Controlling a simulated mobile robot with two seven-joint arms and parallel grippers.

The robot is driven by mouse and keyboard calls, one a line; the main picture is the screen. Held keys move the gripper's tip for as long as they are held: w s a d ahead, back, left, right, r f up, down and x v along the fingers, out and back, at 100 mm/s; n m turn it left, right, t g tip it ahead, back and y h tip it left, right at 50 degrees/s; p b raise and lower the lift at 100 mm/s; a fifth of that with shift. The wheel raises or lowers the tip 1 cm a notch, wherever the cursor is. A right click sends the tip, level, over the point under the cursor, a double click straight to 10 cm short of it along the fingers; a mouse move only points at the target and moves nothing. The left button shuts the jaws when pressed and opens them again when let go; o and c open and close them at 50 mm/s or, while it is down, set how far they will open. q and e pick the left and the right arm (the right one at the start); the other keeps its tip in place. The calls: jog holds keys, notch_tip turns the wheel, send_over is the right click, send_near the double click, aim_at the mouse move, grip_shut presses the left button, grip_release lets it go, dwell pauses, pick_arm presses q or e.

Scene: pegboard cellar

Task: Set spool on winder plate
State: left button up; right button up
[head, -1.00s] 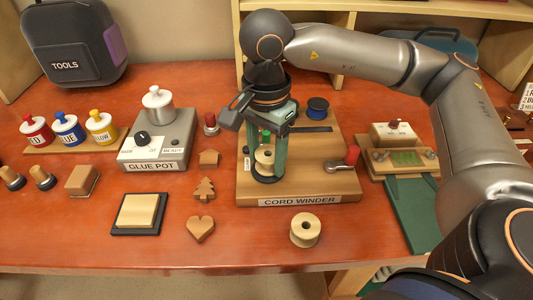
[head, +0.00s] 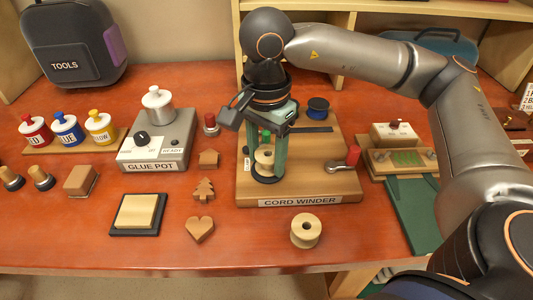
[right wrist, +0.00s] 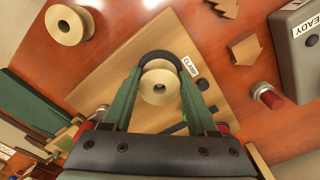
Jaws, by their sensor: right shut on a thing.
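My right gripper (head: 265,177) is shut on a pale wooden spool (head: 264,157), over the front part of the cord winder (head: 310,190). The right wrist view shows the spool (right wrist: 159,84) upright between the two green fingers (right wrist: 158,75). A round black winder plate (head: 266,180) lies under the spool, and its dark rim also shows in the right wrist view (right wrist: 156,55). The fingers hide part of the plate, and I cannot tell whether the spool touches it. My left gripper is not in view.
A second pale spool (head: 305,231) stands on the table in front of the winder. A red-knobbed crank (head: 349,160) is on the winder's right, and a blue spool (head: 317,106) is at its back. Wooden shapes (head: 203,190) and the glue pot (head: 157,140) stand to the left.

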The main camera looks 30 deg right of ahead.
jog(key=o, duration=1.5)
jog(key=shift+r+p, duration=2.25)
jog(key=shift+r, duration=1.25)
